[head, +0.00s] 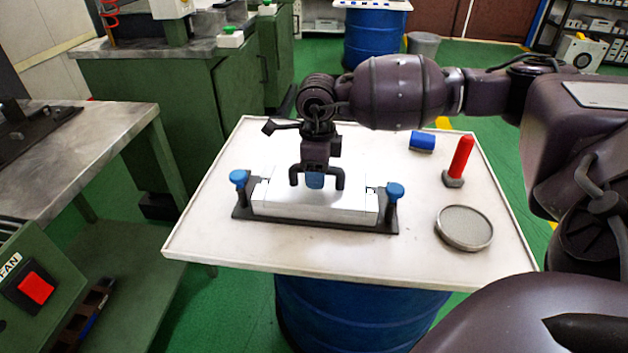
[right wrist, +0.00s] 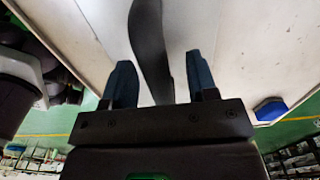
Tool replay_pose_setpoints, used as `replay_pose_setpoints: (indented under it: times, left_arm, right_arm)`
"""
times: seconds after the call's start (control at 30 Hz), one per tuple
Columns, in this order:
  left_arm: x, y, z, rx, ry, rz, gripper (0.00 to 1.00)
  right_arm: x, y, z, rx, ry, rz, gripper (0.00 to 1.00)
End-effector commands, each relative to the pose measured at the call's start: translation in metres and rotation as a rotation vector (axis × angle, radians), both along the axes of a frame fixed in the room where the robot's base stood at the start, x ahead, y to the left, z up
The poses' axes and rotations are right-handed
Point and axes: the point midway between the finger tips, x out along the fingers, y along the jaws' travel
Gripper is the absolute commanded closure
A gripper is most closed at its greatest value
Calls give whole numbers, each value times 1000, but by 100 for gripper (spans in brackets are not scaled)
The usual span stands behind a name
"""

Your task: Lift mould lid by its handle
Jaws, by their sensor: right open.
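The mould is a long white block (head: 345,212) on a black base plate (head: 310,224), on the white table. My right gripper (head: 316,184) is open and points down over the block, one finger on each side of the blue part. I cannot tell whether the fingers touch it. In the right wrist view the open fingers (right wrist: 163,82) show with a dark curved piece between them that I cannot identify. My left gripper is not in view.
Blue-knobbed clamps (head: 239,178) (head: 395,191) stand at both ends of the mould. To the right are a blue cylinder (head: 422,141), a red upright piece (head: 460,158) and a round grey-topped dish (head: 464,227). The table's front strip (head: 320,258) is clear.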

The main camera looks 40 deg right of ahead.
Motion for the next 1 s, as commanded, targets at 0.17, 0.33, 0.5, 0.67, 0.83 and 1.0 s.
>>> replay_pose_setpoints:
  times: [0.17, 0.33, 0.5, 0.67, 0.83, 1.0]
  left_arm:
    - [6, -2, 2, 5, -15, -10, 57]
    - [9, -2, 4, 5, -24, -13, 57]
    - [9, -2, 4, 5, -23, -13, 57]
    - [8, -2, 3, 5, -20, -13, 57]
    - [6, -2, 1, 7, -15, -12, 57]
    - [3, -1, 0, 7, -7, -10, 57]
  right_arm:
    - [0, 0, -16, 0, 3, 0, 47]
    - [0, 0, -14, 1, -1, 0, 47]
    - [0, 0, -14, 1, -1, 0, 72]
    - [0, 0, -15, 1, 0, 0, 96]
    - [0, 0, -15, 1, 0, 0, 100]
    - [1, 0, -13, 1, -4, 0, 100]
